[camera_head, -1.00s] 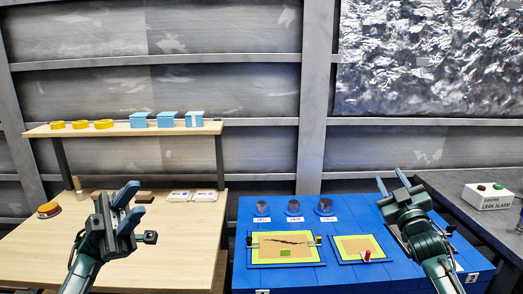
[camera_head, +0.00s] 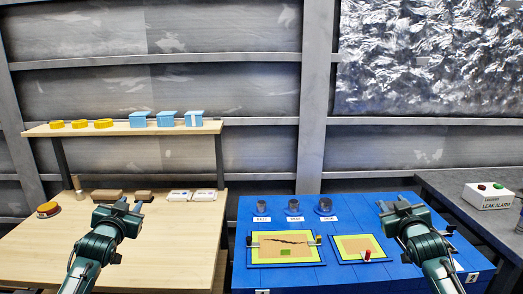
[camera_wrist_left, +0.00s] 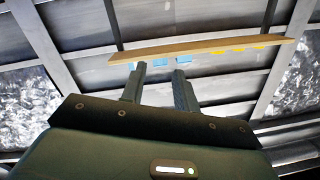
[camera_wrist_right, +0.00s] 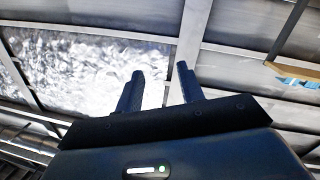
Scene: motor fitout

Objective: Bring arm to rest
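My left gripper (camera_head: 131,204) is over the wooden table (camera_head: 40,255), with its arm coming in from the lower left. In the left wrist view its two fingers (camera_wrist_left: 157,85) stand apart with nothing between them. My right gripper (camera_head: 392,205) is over the right side of the blue table (camera_head: 240,275). In the right wrist view its fingers (camera_wrist_right: 158,88) are also apart and empty. Both grippers point away from me toward the back wall and touch nothing that I can see.
A shelf (camera_head: 75,130) holds several yellow rings and blue boxes. The blue table bears a cracked panel (camera_head: 262,246), a smaller panel (camera_head: 346,247) and dark cups (camera_head: 293,205). A leak alarm box (camera_head: 484,197) stands far right.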

